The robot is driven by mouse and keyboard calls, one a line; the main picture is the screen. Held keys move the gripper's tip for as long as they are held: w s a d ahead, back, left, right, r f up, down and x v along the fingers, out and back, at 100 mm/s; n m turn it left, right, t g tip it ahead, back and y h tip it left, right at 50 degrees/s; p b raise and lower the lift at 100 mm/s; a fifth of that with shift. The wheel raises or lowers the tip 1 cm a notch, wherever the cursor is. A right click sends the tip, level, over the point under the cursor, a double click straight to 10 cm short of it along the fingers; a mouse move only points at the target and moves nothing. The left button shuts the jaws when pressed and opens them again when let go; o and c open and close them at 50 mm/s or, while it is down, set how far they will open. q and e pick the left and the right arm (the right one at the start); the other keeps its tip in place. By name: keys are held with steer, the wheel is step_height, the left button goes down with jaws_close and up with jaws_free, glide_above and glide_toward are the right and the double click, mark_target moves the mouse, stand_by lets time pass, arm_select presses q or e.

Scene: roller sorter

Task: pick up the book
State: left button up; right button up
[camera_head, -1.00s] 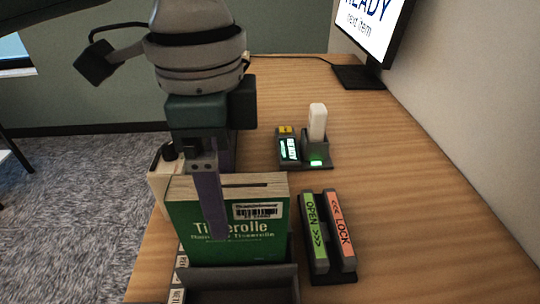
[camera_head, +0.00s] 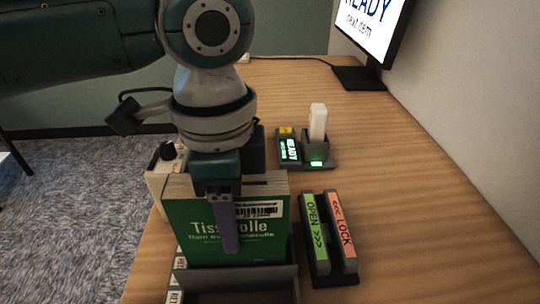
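The green book (camera_head: 182,232) stands upright in a dark grey holder (camera_head: 240,284) at the near left of the wooden table. Its front cover, with a white barcode label, faces me. My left gripper (camera_head: 228,226) is over the book from above. One purple finger hangs in front of the cover and hides part of the title. The other finger is hidden behind the book, so I cannot tell if the fingers press on it. My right gripper is out of view.
A block with a green OPEN bar and a red LOCK bar (camera_head: 343,234) stands right of the book. Behind it are a lit READY device (camera_head: 289,149) and a white handheld unit (camera_head: 318,122) in a stand. A monitor (camera_head: 375,30) stands at the back right. The table's right side is clear.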

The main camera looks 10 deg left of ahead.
arm_select(q)
jaws_close()
stand_by(0.3)
steer(key=shift+r, duration=0.1)
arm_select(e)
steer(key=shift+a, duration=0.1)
